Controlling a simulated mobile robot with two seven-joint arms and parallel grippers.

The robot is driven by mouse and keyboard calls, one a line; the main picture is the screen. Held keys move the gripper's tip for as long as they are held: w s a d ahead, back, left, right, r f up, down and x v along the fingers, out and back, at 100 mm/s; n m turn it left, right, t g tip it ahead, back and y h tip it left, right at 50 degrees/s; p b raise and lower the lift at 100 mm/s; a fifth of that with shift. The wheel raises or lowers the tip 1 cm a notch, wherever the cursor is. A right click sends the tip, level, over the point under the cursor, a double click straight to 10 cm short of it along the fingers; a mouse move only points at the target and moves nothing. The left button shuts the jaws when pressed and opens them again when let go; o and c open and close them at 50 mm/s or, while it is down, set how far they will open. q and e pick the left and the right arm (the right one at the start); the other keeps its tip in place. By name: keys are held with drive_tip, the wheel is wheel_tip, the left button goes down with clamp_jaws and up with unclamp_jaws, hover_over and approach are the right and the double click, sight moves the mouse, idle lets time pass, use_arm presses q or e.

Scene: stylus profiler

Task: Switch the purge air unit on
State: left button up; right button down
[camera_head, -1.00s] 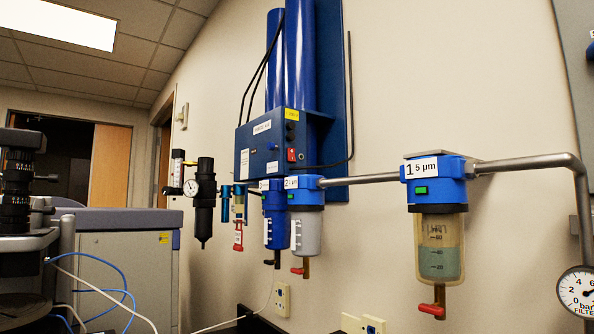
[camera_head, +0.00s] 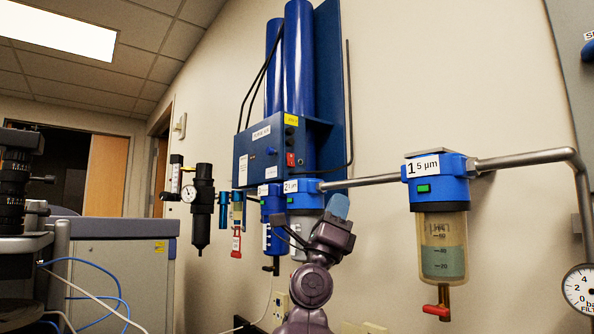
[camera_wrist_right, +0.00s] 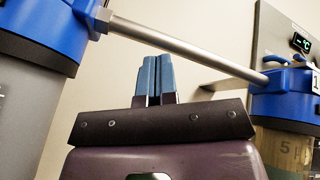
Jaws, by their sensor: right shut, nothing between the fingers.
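The purge air unit (camera_head: 262,150) is a blue box with two tall blue cylinders (camera_head: 298,60) on a blue wall panel. Its right face carries a small red switch (camera_head: 291,159) below dark knobs; its position is too small to tell. My right gripper (camera_head: 339,206) rises from below, lower than the switch and to its right, in front of the second filter and touching nothing visible. Its blue fingers (camera_wrist_right: 153,79) are shut and empty in the right wrist view, against wall and pipe. My left gripper is not in view.
A grey pipe (camera_head: 360,182) joins the filter marked 2 (camera_head: 303,193) to the 5 µm filter (camera_head: 437,190) with its red drain valve. A dark regulator (camera_head: 202,205) and gauge hang left. A grey cabinet (camera_head: 120,270) stands at left.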

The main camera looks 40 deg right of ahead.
drive_tip(key=s+d+r+m+g+y, duration=0.4)
drive_tip(key=s+d+m+g+y, duration=0.35)
drive_tip(key=m, duration=0.45)
drive_tip(key=n+t+y+b, duration=0.2)
drive_tip(key=n+t+y, duration=0.1)
drive_tip(key=t+y, duration=1.95)
approach(292, 164)
drive_tip(key=w, duration=0.2)
drive_tip(key=w+f+h+p, duration=0.1)
drive_tip(key=w, duration=0.1)
drive_tip(key=w+t+h, duration=0.1)
drive_tip(key=w, duration=0.2)
drive_tip(key=shift+a+f, duration=0.25)
drive_tip(key=shift+f, duration=0.15)
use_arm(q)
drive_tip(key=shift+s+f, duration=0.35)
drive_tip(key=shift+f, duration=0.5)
use_arm(e)
drive_tip(key=shift+w, duration=0.2)
